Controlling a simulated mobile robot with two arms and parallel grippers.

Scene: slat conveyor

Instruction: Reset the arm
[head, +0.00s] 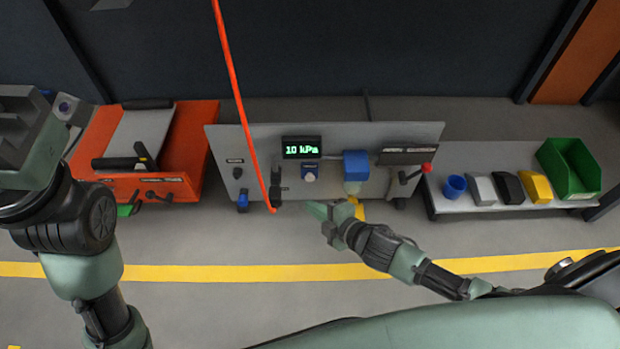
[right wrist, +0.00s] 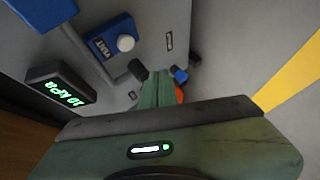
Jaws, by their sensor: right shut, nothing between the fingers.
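My right arm reaches in from the lower right in the head view. Its gripper (head: 318,209) is just in front of the grey panel's lower edge, with green fingers pointing left. In the right wrist view the fingers (right wrist: 157,88) are together, with nothing between them, and point toward the panel. My left arm is raised at the left edge of the head view. Its gripper end (head: 25,130) is seen close up and partly cut off, so its jaws cannot be made out.
The grey panel (head: 225,140) carries a display (head: 302,148) reading 10 kPa, a white knob (head: 310,175), a blue box (head: 356,164) and a red-tipped lever (head: 427,168). A red hose (head: 240,100) hangs before it. An orange conveyor (head: 185,150) stands left; a bench (head: 450,207) with bins stands right.

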